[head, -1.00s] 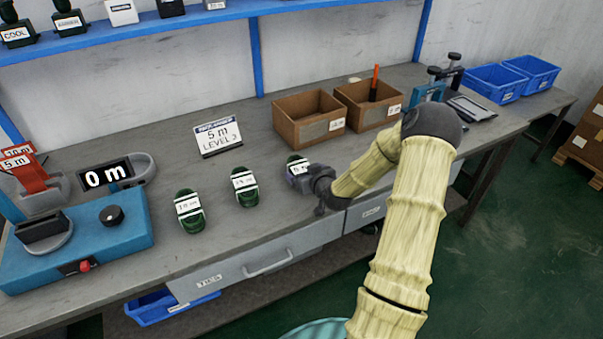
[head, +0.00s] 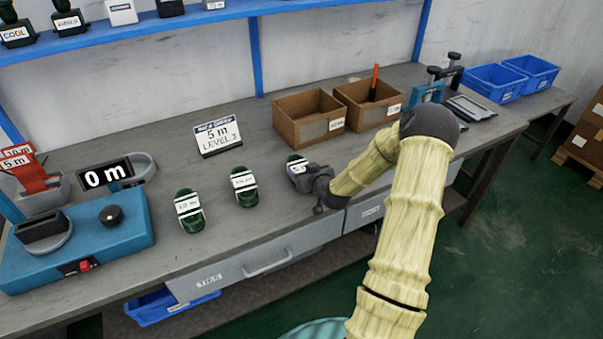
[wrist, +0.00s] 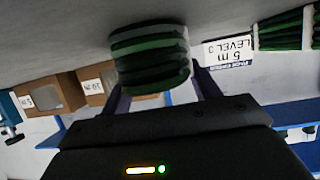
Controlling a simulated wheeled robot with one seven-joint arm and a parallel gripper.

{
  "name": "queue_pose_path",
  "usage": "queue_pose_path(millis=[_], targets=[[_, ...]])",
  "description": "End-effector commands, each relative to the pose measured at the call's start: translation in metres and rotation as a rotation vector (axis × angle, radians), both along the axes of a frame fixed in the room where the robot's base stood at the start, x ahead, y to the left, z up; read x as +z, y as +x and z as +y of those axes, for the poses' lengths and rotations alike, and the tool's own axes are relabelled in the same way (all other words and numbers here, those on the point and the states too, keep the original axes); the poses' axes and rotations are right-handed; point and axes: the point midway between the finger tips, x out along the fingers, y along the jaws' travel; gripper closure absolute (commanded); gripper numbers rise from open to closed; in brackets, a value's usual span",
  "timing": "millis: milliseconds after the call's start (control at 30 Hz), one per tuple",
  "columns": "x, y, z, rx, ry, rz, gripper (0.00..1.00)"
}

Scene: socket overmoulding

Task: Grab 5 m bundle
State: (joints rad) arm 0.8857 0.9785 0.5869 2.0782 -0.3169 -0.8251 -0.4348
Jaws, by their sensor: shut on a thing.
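Three dark green cable bundles with white labels lie in a row on the bench: a left one (head: 189,211), a middle one (head: 244,187) and a right one (head: 296,163). Their labels are too blurred to read surely. My gripper (head: 304,175) is at the right bundle, shut on it from the front right side. In the wrist view this bundle (wrist: 150,60) sits between my two fingers, its green coils banded in white. The gripper partly hides it in the head view. A sign (head: 218,136) behind the bundles reads 5 m, LEVEL 3.
A blue measuring machine (head: 75,250) with a 0 m display (head: 106,177) stands on the left. Two brown cardboard boxes (head: 308,118) stand behind my arm. A blue clamp fixture (head: 428,92) and blue bins (head: 495,83) are farther right. A blue shelf (head: 150,30) runs above.

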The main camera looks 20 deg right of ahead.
Motion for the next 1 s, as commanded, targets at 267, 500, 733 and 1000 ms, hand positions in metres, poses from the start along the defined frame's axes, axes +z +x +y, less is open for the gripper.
queue_pose_path(millis=[267,500,733,1000], targets=[[0.009,0.0,0.0,0.001,-0.003,-0.002,0.64],[0.045,0.0,0.0,0.001,-0.004,-0.003,0.64],[0.086,0.0,0.0,0.0,-0.003,-0.004,0.64],[0.101,0.0,0.0,0.0,0.0,0.0,0.64]])
